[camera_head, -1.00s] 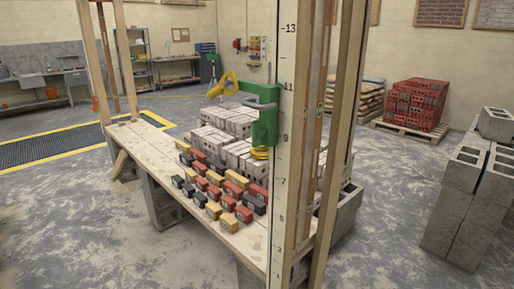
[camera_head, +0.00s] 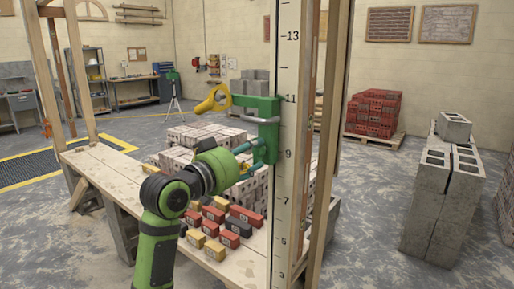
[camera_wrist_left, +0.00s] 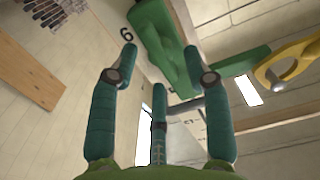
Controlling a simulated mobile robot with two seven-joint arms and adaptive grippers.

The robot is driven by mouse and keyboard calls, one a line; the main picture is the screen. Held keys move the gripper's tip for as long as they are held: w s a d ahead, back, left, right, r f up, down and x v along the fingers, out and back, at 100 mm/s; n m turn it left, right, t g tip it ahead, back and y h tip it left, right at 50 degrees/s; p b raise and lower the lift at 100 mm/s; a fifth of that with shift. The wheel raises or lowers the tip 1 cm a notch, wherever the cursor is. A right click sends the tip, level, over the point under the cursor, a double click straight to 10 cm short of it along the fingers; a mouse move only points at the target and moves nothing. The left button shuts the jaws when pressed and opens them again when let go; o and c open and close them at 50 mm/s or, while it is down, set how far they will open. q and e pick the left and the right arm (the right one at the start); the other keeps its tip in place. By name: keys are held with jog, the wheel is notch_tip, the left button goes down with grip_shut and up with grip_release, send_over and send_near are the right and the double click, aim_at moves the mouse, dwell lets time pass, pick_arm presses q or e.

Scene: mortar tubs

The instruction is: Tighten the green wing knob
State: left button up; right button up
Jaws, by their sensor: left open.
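The green clamp (camera_head: 264,106) is fixed to the tall white numbered board, with a grey bar across it and a yellow hook (camera_head: 213,99) on its left. Its lower green part (camera_head: 270,148), which looks like the wing knob, is partly hidden by my left gripper (camera_head: 246,158). In the left wrist view a long green piece, seemingly the wing knob (camera_wrist_left: 163,38), lies beyond the spread teal fingers of my left gripper (camera_wrist_left: 160,64). The fingers are open and hold nothing; whether they touch the green piece, I cannot tell. My right gripper is not in view.
The numbered board (camera_head: 285,195) and wooden posts stand upright beside the clamp. Grey concrete blocks (camera_head: 437,205) stand at the right, with open floor between.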

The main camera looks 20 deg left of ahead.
aim_at(259, 151)
pick_arm(q)
jog(key=shift+p+x, duration=0.3)
jog(key=shift+x, duration=0.8)
jog(key=shift+w, duration=0.35)
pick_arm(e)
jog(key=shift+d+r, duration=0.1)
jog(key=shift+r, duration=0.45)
pick_arm(q)
jog(key=c, duration=1)
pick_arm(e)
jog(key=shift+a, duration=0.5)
